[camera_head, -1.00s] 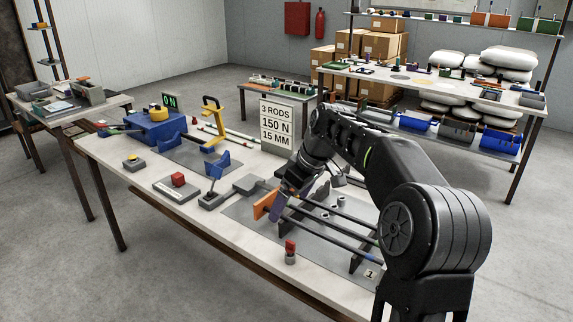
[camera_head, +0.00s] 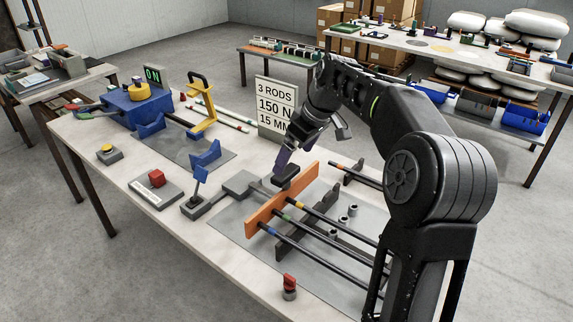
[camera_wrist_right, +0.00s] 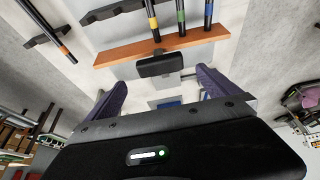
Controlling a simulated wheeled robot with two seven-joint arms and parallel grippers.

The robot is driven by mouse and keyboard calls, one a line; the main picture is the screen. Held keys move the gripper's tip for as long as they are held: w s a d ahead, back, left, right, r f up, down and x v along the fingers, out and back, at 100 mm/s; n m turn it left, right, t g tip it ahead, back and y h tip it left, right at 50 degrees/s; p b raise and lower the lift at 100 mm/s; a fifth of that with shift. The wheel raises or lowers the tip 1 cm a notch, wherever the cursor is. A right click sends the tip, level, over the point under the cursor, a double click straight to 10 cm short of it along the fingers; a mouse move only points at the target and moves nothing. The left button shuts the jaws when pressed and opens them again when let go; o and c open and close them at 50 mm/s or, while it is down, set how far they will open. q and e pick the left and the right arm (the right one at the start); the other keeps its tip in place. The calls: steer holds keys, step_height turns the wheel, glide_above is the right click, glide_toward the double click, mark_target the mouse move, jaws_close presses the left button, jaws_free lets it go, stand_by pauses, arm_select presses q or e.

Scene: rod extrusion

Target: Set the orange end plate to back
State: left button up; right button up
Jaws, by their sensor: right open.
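The orange end plate (camera_head: 262,218) stands upright across the ends of several dark rods on the grey mat in the head view. It shows as a long orange bar in the wrist view (camera_wrist_right: 205,34). A black block (camera_wrist_right: 160,66) sits against its gripper side, at mid-length. Three rods with yellow, green and blue bands reach the plate from the other side. My right gripper (camera_head: 283,160) is just off the plate's far end, beside the black block. Its purple fingers (camera_wrist_right: 155,88) are open and apart, with nothing between them. My left gripper is out of view.
A fourth rod with an orange band (camera_head: 338,165) lies apart behind. A grey flat block (camera_head: 243,185), a lever (camera_head: 197,188) and a sign (camera_head: 275,108) are close by. A red-topped knob (camera_head: 289,287) stands at the front edge. Grey nuts (camera_head: 343,222) sit between rods.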

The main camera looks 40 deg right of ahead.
mark_target(286, 172)
steer(key=shift+x, duration=3.9)
